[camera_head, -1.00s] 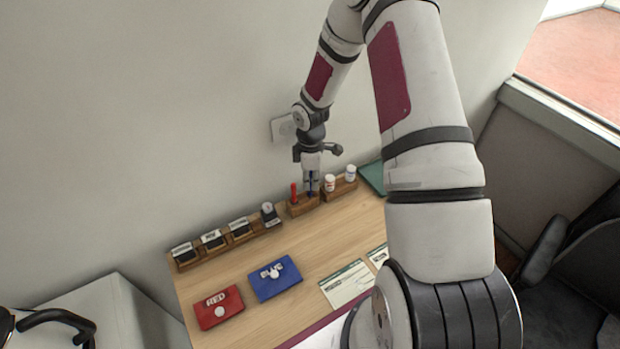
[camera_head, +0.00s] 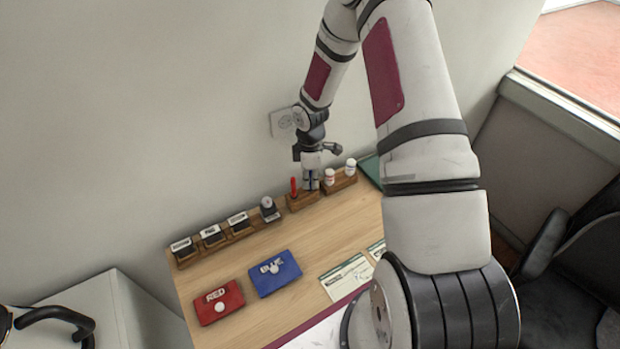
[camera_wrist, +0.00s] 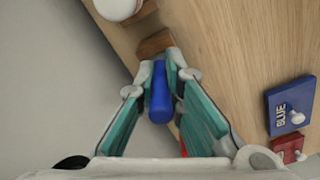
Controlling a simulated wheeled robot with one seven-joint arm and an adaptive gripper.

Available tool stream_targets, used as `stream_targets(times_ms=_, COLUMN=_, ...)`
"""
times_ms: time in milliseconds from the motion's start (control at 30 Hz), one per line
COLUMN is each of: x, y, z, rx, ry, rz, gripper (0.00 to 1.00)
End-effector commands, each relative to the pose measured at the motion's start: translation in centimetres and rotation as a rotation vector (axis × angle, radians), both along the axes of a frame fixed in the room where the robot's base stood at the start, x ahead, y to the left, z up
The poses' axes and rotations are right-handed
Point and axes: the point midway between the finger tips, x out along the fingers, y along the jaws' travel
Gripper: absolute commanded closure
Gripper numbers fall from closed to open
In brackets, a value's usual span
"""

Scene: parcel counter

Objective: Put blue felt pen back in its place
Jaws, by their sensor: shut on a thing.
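My gripper (camera_head: 311,187) is at the back of the counter, over the right part of the wooden pen holder (camera_head: 303,202). It is shut on the blue felt pen (camera_wrist: 160,92), which stands between the two teal-lined fingers in the wrist view. In the head view the pen is mostly hidden by the fingers. A wooden block (camera_wrist: 155,44) shows beyond the fingertips in the wrist view. I cannot tell whether the pen's lower end is inside the holder. A red pen (camera_head: 293,186) stands upright in the holder, just left of my gripper.
Two small white bottles (camera_head: 330,176) stand in a wooden rack to the right. A stamp rack (camera_head: 225,236) is on the left. The wall is close behind.

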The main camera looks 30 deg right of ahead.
Motion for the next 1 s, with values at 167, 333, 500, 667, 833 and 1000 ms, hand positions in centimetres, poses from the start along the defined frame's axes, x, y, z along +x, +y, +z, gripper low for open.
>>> stream_targets(times_ms=167, x=0.0, y=0.0, z=0.0, rx=0.000, ry=0.000, rz=0.000, gripper=1.00)
stream_targets(times_ms=333, x=0.0, y=0.0, z=0.0, rx=0.000, ry=0.000, rz=0.000, gripper=0.79)
stream_targets(times_ms=500, x=0.0, y=0.0, z=0.0, rx=0.000, ry=0.000, rz=0.000, gripper=0.79)
stream_targets(times_ms=667, x=0.0, y=0.0, z=0.5, rx=0.000, ry=-0.001, rz=-0.001, gripper=0.79)
stream_targets(times_ms=833, x=0.0, y=0.0, z=1.8, rx=0.000, ry=-0.002, rz=-0.001, gripper=0.79)
stream_targets(times_ms=1000, x=-0.1, y=0.0, z=3.0, rx=0.000, ry=-0.002, rz=-0.001, gripper=0.79)
